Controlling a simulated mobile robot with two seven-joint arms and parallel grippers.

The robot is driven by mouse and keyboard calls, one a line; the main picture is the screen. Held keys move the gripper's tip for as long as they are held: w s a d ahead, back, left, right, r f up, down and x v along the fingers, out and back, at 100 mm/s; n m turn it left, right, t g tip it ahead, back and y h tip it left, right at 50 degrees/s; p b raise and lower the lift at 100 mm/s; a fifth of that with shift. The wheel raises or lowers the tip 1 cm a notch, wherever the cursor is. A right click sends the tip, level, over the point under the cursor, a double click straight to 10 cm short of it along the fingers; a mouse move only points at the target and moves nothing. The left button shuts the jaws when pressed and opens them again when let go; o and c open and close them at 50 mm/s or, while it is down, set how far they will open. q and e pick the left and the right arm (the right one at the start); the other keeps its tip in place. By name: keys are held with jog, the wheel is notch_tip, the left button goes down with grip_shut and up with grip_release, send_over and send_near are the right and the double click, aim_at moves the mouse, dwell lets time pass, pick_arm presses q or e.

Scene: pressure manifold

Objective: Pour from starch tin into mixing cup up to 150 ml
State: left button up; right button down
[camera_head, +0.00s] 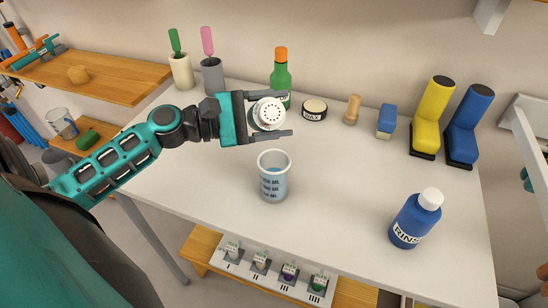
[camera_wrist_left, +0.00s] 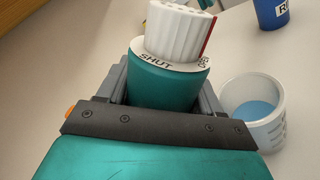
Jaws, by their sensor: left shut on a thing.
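My left gripper (camera_head: 290,116) is shut on a container, which I take to be the starch tin (camera_head: 268,112). Its white top with small holes faces the head camera. In the left wrist view the tin (camera_wrist_left: 165,85) has a teal body, a white ridged cap and a collar reading "SHUT"; a red mark runs down the cap. The clear mixing cup (camera_head: 273,178) stands upright on the table below the gripper, apart from the tin. It holds something blue, also seen in the left wrist view's cup (camera_wrist_left: 255,112). Its level against the marks is unclear. My right gripper is not in view.
A blue rinse bottle (camera_head: 414,220) stands at front right. Behind are a green bottle (camera_head: 281,78), a wax tin (camera_head: 314,110), a wooden peg (camera_head: 352,110), a blue block (camera_head: 386,121) and yellow (camera_head: 431,115) and blue (camera_head: 468,125) upright items. The table around the cup is clear.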

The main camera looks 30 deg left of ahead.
pick_arm(q)
jog(key=shift+f+m, duration=0.2)
jog(key=shift+m, duration=0.4)
dwell(1.0)
jog(key=shift+r+m, duration=0.15)
jog(key=shift+m, duration=0.25)
dwell(0.8)
jog(key=shift+r+m+b, duration=0.35)
jog(key=shift+m+b, duration=0.3)
jog(key=shift+m, duration=0.15)
dwell(1.8)
